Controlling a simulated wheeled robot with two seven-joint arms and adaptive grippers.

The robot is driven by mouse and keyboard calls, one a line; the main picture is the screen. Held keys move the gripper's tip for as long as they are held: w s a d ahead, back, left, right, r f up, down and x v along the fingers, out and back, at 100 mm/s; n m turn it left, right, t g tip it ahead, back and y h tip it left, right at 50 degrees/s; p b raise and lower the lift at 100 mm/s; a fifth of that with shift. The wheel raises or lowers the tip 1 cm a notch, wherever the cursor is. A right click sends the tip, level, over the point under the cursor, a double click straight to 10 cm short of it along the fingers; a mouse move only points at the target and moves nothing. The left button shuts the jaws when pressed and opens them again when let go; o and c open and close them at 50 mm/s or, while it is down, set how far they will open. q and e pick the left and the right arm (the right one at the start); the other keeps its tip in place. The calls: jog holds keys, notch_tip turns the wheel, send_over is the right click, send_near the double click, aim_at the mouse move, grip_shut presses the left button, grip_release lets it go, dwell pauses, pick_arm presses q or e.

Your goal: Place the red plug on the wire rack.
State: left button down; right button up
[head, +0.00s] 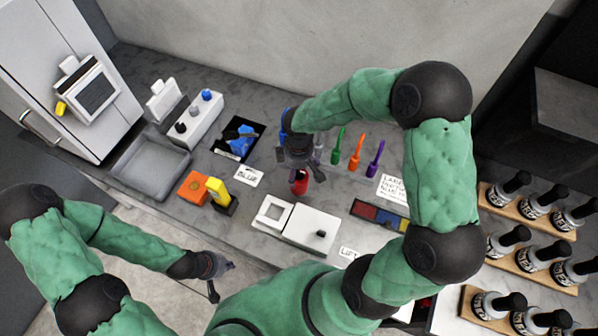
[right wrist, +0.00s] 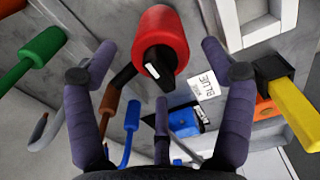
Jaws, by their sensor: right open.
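A red cylindrical piece (head: 299,182) with a black end, which looks like the red plug, is on the grey bench in the head view. In the right wrist view the red piece (right wrist: 160,30) shows large at the top centre, its black end facing the camera. My right gripper (head: 300,168) is over it, fingers spread. In the right wrist view its fingers (right wrist: 158,78) stand apart, and no grip on the red piece shows. My left gripper (head: 220,277) is low at the bench's front side, fingers apart and empty. I cannot make out a wire rack in either view.
Green (head: 338,146), orange (head: 356,152) and purple (head: 375,160) tools stand right of the right gripper. A white box (head: 312,226) is in front. A yellow-and-black tool (head: 219,193), orange block (head: 193,187) and grey tray (head: 150,165) are left. Bottles on wooden racks (head: 528,265) stand far right.

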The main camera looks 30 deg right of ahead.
notch_tip(320, 180, up, 10)
jog(key=p, duration=0.1)
jog(key=shift+r, duration=0.2)
